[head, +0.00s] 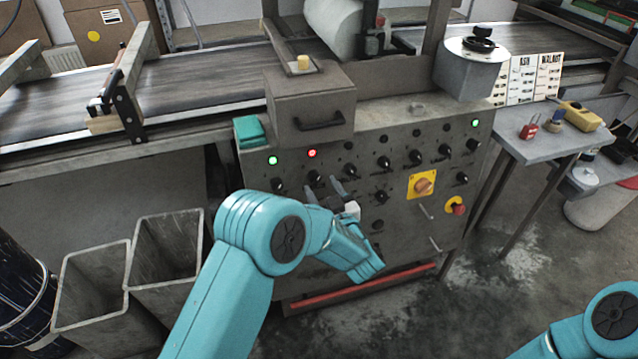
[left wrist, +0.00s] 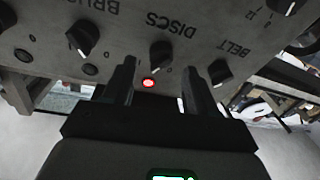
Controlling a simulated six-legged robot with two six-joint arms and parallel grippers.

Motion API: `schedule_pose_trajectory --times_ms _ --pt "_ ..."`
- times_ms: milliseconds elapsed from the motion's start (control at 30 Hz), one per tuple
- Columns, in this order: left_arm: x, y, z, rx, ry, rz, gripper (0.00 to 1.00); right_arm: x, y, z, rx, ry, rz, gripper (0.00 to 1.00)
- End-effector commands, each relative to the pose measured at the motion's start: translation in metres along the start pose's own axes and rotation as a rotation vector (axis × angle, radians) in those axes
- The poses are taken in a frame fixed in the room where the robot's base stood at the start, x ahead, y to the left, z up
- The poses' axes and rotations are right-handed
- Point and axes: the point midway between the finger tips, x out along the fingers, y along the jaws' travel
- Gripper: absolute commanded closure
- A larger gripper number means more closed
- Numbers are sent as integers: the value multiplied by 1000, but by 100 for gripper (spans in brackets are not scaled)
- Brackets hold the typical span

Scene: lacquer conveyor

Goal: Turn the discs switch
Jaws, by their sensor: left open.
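The discs switch (head: 315,177) is a black rotary knob on the grey control panel (head: 400,230), below a red lamp (head: 312,153). In the left wrist view the knob (left wrist: 160,55) sits under the word DISCS, and the red lamp (left wrist: 148,83) glows close by. My left gripper (head: 324,186) is open in front of the panel near this knob. In the left wrist view its two dark fingers (left wrist: 160,66) stand on either side of the knob, with gaps on both sides; contact does not show. My right gripper is out of view; only part of my right arm shows.
Other knobs crowd the panel, including the belt knob (left wrist: 220,72) and another dark knob (left wrist: 82,38). An orange switch on a yellow plate (head: 422,185) and a red button (head: 458,208) are at the right. Grey bins (head: 92,290) stand at lower left.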

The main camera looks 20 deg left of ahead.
Motion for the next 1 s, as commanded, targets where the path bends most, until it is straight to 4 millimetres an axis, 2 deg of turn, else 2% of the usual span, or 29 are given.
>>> schedule_pose_trajectory --times_ms 100,200,500,533,600,700,1000 --pt "17 -1 1 -1 -1 -1 43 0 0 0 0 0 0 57" --pt "24 -1 0 0 0 -1 43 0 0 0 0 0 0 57" --pt "26 0 0 1 -1 1 43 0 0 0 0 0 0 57" --pt "26 0 0 1 0 1 49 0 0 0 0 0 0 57" --pt "26 0 0 1 -1 1 72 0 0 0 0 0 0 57" --pt "26 0 0 1 0 0 98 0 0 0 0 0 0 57" --pt "26 0 2 -29 -2 -6 98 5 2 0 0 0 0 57"
